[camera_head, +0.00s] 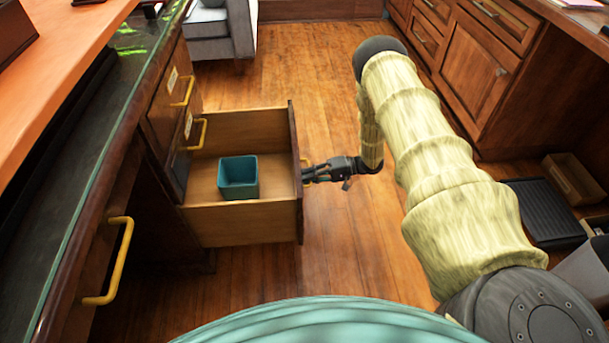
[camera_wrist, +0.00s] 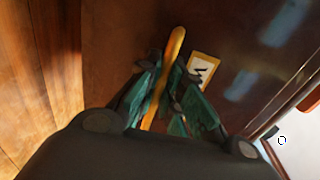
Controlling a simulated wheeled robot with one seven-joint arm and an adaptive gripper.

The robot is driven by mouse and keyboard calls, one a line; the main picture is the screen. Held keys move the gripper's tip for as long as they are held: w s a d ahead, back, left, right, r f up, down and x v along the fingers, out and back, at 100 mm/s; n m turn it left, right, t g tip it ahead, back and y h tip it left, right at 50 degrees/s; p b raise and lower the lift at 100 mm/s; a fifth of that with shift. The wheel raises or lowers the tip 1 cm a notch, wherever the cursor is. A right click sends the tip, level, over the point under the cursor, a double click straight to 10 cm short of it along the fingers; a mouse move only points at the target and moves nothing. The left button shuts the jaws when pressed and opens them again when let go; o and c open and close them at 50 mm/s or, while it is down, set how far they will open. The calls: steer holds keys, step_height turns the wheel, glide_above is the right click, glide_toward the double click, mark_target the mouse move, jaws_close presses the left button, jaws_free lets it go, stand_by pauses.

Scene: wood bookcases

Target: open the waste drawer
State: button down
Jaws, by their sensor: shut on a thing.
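The open drawer (camera_head: 220,224) stands pulled well out of the desk on the left in the head view. A small teal square bin (camera_head: 238,178) stands inside it. My gripper (camera_head: 308,173) is at the outer side of the drawer front, at its handle. In the wrist view my gripper (camera_wrist: 168,95) is shut on the yellow bar handle (camera_wrist: 176,45), with the green fingers on both sides of it. A yellow-framed label (camera_wrist: 203,70) is on the drawer front beside the handle. I cannot read what it says.
Above the open drawer are shut drawers with yellow handles (camera_head: 182,91). Another yellow handle (camera_head: 118,262) is on the near left. Wood cabinets (camera_head: 479,65) line the right, with a dark tray (camera_head: 543,212) on the floor. The wood floor (camera_head: 290,70) between is clear.

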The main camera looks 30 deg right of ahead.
steer(key=c, duration=1.5)
jaws_free()
steer(key=shift+c, duration=0.2)
steer(key=v, duration=1.2)
steer(key=shift+f, duration=0.1)
